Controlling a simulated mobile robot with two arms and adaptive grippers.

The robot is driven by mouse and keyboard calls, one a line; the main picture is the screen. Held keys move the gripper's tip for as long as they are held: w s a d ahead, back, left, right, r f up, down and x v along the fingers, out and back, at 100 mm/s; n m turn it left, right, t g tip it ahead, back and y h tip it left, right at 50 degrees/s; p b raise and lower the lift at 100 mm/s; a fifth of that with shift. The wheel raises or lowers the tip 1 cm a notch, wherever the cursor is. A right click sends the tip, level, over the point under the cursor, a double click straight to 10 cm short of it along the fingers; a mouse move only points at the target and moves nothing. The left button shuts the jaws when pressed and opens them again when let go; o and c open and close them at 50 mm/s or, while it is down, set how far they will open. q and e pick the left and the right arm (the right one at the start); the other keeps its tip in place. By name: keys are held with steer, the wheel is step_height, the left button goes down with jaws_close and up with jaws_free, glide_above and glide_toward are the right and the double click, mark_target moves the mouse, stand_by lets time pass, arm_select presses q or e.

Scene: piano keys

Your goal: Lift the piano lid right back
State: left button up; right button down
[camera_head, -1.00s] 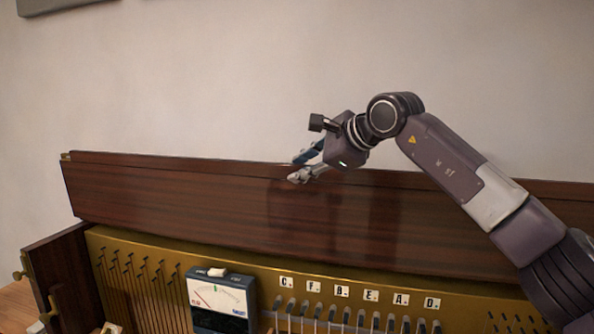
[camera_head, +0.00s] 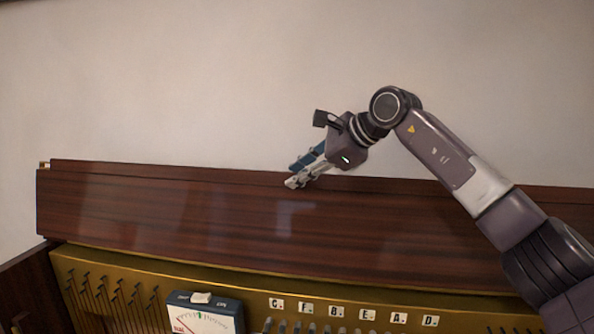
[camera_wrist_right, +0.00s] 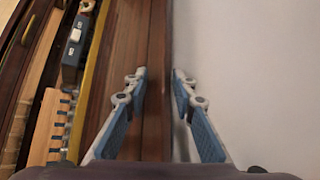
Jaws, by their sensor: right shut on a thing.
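The piano lid (camera_head: 200,210) is a long dark reddish-brown board. It stands raised behind the gold-coloured inner panel, with its upper edge near the wall. My right gripper (camera_head: 293,176) is at the lid's upper edge, a little right of the picture's middle. In the right wrist view the lid (camera_wrist_right: 156,110) runs between the two blue-padded fingers of my right gripper (camera_wrist_right: 158,78), which is shut on its edge. The lid's right part is hidden behind my right arm. My left gripper is not in view.
The gold panel (camera_head: 140,280) bears several letter tiles (camera_head: 339,311) in a row. A dark meter box (camera_head: 203,312) with a white dial stands before it. The piano's dark side piece (camera_head: 30,290) is at lower left. A bare wall (camera_head: 250,80) rises behind.

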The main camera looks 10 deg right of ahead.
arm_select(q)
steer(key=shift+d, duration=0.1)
arm_select(e)
steer(key=shift+d+f, duration=0.15)
steer(key=shift+f, duration=0.55)
steer(key=c, duration=2)
jaws_free()
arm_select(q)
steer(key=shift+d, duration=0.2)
arm_select(e)
steer(key=shift+o, duration=0.3)
steer(key=shift+w, duration=0.15)
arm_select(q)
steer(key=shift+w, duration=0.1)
arm_select(e)
steer(key=shift+r, duration=0.1)
steer(key=shift+d+r, duration=0.2)
steer(key=shift+r, duration=0.1)
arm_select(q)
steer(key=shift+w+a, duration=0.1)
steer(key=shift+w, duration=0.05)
arm_select(e)
steer(key=v, duration=1.1)
steer(key=shift+s+r, duration=0.2)
steer(key=shift+s, duration=0.1)
steer(key=shift+s, duration=0.1)
